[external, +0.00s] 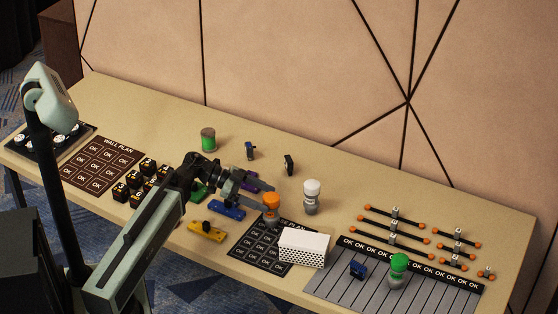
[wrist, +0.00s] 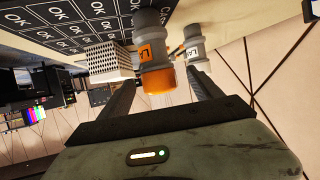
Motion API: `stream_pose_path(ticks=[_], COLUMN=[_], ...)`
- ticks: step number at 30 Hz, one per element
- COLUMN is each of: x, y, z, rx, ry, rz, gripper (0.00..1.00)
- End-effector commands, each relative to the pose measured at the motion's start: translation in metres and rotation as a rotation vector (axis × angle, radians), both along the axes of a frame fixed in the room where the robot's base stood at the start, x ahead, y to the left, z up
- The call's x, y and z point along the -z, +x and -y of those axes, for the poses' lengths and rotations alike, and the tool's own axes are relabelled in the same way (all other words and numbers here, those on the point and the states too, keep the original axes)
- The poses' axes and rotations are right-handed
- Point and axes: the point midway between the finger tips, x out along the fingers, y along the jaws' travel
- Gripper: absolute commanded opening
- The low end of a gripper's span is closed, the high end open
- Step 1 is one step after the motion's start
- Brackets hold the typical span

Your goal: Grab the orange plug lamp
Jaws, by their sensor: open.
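The orange plug lamp (external: 271,205) stands upright on the table, with an orange top and a grey body. It stands at the edge of a black OK card, left of the white perforated box. My gripper (external: 264,194) is open and reaches to the lamp from the left. In the wrist view the orange lamp (wrist: 157,78) appears ahead of and between the open fingers of my gripper (wrist: 163,80). I cannot tell whether either finger touches it.
A white-topped lamp (external: 312,197) stands close on the right; the white perforated box (external: 303,248) is in front. A green-topped lamp (external: 399,270) is farther right. Blue (external: 228,210) and yellow (external: 207,232) pieces lie under and beside my arm.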

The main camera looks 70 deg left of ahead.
Motion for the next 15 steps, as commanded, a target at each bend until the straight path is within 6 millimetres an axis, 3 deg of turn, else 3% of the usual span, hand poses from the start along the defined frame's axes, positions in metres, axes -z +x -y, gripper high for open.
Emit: stream_pose_path(ticks=[5,15], x=[0.006,0.017], y=[-0.013,0.01], z=[-0.007,0.006], rx=[0.01,0.011], ry=[0.011,0.011], rz=[0.001,0.0], gripper=[0.74,0.74])
